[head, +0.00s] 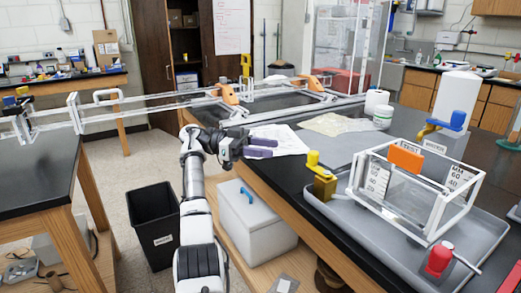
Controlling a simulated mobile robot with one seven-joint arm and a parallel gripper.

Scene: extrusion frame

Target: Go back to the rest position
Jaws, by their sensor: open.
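My gripper (260,147) is at the end of my white and black arm, in the middle of the head view. Its two purple-grey fingertips are apart, with nothing between them. It hovers near the left edge of the black bench (285,190), by a white paper sheet (282,138). I cannot tell its exact height above the bench. The extrusion frame (180,105), of long clear rails with orange brackets (229,94), spans from the left table to the bench, behind my gripper.
A black bin (153,225) and a lidded grey box (255,222) stand low beside my arm. A dark table (38,178) is at left.

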